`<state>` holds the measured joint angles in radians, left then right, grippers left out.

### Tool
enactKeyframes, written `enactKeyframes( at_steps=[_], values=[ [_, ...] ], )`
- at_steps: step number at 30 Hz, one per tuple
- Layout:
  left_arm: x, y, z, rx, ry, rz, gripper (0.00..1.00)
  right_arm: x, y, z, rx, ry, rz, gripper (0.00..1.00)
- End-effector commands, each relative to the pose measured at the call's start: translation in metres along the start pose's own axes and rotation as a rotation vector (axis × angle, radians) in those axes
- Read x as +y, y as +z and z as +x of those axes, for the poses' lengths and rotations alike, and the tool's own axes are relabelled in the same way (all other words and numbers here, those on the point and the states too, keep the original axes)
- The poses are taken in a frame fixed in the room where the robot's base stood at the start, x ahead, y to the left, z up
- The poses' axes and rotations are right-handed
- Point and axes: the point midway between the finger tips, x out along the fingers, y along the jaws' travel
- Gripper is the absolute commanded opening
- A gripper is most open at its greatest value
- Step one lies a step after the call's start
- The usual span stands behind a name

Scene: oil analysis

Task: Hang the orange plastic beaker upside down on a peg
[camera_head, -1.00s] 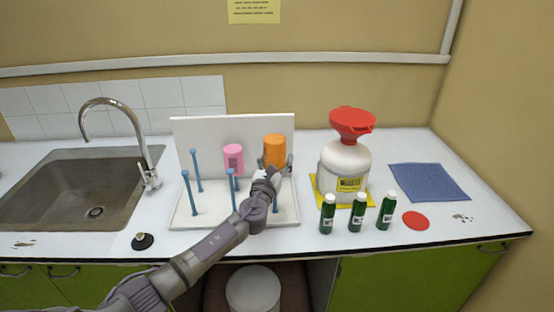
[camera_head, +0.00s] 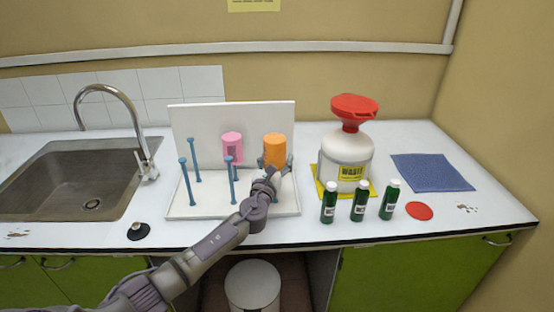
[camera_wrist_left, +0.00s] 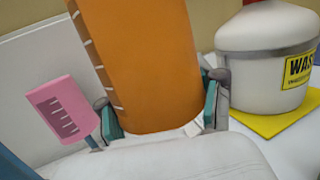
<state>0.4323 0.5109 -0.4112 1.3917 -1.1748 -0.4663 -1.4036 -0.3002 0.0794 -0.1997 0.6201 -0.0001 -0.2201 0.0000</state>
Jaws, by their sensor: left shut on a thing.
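The orange plastic beaker (camera_head: 275,148) is upside down, its closed end up, over the right part of the peg rack (camera_head: 180,211). My left gripper (camera_head: 274,163) is shut on it; in the left wrist view the beaker (camera_wrist_left: 152,60) fills the space between the two fingers (camera_wrist_left: 160,112). Whether a peg is inside the beaker is hidden. A pink beaker (camera_head: 232,146) hangs upside down on a peg to its left and also shows in the left wrist view (camera_wrist_left: 62,108). Bare blue pegs (camera_head: 195,162) stand at the rack's left and front. My right gripper is not in view.
A white waste container (camera_head: 345,168) with a red funnel (camera_head: 353,108) stands right of the rack on a yellow mat. Several green bottles (camera_head: 359,203) stand in front of it. A sink (camera_head: 70,182) is at the left. A blue mat (camera_head: 432,172) lies at the right.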

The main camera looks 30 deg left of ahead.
Motion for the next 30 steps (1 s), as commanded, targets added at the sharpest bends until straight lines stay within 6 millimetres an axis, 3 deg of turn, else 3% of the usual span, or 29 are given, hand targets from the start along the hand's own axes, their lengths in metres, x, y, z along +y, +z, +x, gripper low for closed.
enactKeyframes(
  at_steps=[10,30],
  values=[
    [0.000,-0.003,0.000,0.000,0.000,0.000,0.31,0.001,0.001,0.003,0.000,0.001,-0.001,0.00],
    [0.000,-0.037,-0.005,0.000,0.000,0.001,0.31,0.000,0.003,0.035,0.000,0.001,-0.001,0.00]
  ],
)
